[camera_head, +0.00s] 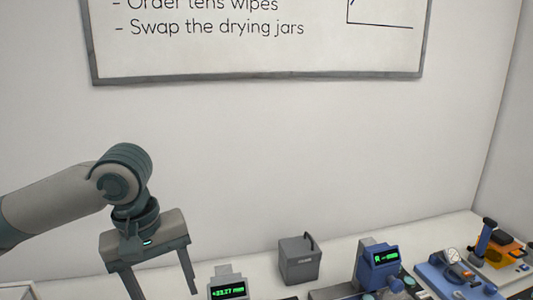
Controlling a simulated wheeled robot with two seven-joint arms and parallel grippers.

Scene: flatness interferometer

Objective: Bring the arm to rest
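My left arm comes in from the left and is raised above the bench in front of the wall. My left gripper (163,287) points down with its two fingers spread apart. Nothing shows between the fingers, though the tip of the nearer finger runs close to the bottom edge of the picture. My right gripper is not in view.
A grey device with a green readout (228,289) stands just right of my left gripper. A dark grey box (299,262), a blue instrument with a display (378,262) and blue and orange equipment (503,247) stand along the bench. A whiteboard (260,50) hangs above.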

